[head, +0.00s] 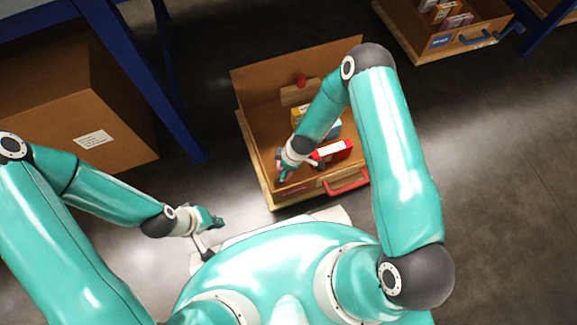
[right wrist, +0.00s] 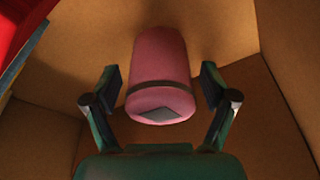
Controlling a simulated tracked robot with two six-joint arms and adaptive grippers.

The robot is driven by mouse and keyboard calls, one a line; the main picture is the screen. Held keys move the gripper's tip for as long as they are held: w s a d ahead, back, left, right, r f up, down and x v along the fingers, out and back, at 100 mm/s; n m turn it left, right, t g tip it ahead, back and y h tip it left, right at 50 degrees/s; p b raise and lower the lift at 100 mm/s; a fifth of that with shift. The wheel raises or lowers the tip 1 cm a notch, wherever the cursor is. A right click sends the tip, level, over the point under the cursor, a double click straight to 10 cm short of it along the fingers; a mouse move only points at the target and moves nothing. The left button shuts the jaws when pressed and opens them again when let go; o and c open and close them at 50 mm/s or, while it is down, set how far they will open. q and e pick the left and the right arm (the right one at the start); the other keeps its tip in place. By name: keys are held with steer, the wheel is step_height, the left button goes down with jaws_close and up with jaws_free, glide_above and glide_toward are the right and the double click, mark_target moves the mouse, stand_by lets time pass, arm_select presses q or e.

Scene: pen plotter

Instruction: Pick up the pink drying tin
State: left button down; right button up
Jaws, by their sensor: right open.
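The pink drying tin (right wrist: 160,68) lies in the right wrist view, a rounded pink cylinder with a dark band and a dark patch on its near end. It is inside an open wooden box (head: 255,160) in the head view, where my right gripper (head: 283,172) mostly hides it. My right gripper is open, its two fingers (right wrist: 158,88) on either side of the tin's near end, with a visible gap on both sides. My left gripper (head: 214,222) is outside the box to the lower left, over the floor; its finger opening is too small to read.
A red box (head: 333,150) and a yellow box (head: 298,116) stand in the same wooden box, close to my right arm. A red handle (head: 346,182) is on its front. A cardboard box (head: 70,110) and a blue frame (head: 165,100) are at left. Another crate (head: 415,30) is at upper right.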

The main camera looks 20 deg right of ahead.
steer(key=c, duration=1.3)
steer(key=shift+r, duration=0.15)
step_height(320, 180, up, 28)
steer(key=p, duration=1.9)
